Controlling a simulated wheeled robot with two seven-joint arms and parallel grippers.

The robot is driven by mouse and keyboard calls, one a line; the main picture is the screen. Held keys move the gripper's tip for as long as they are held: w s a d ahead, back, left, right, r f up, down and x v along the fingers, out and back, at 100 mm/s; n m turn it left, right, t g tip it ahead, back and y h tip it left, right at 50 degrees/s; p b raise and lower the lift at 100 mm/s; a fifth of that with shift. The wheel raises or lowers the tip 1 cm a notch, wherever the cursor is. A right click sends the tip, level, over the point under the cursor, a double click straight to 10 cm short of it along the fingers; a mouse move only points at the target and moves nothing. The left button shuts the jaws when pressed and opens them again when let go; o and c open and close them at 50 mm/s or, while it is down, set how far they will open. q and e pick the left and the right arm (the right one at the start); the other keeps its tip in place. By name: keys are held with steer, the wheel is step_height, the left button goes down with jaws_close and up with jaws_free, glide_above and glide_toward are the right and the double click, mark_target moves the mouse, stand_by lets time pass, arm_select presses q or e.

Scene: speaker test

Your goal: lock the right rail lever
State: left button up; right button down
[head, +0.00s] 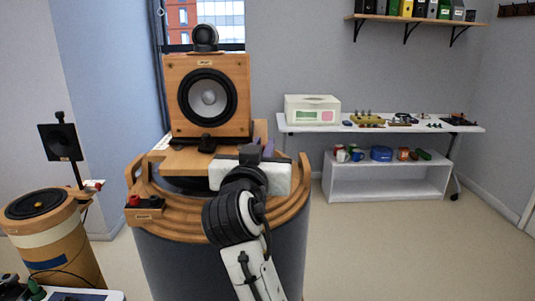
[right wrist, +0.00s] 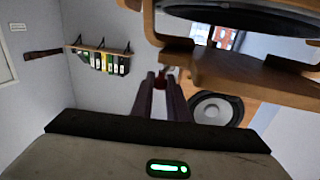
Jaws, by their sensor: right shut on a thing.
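A red knob (head: 134,200) shows at the platform's front left. My left gripper is not in view.
A curved wooden rail (head: 296,200) runs around the drum top. A round wooden stand (head: 60,240) with a black panel (head: 60,141) is at left. A white table (head: 420,127) with a cream box (head: 312,109) stands at back right. The floor at right is clear.

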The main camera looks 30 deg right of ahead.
steer(key=shift+w+a+m+g+h+b, duration=0.1)
steer(key=shift+a+m+g+h+b, duration=0.05)
steer(key=shift+m+g+h+b, duration=0.3)
steer(key=shift+w+a+m+g+h+b, duration=0.15)
steer(key=shift+m+g+h+b, duration=0.1)
steer(key=shift+m+g+h, duration=0.25)
steer(key=c, duration=1.7)
jaws_free()
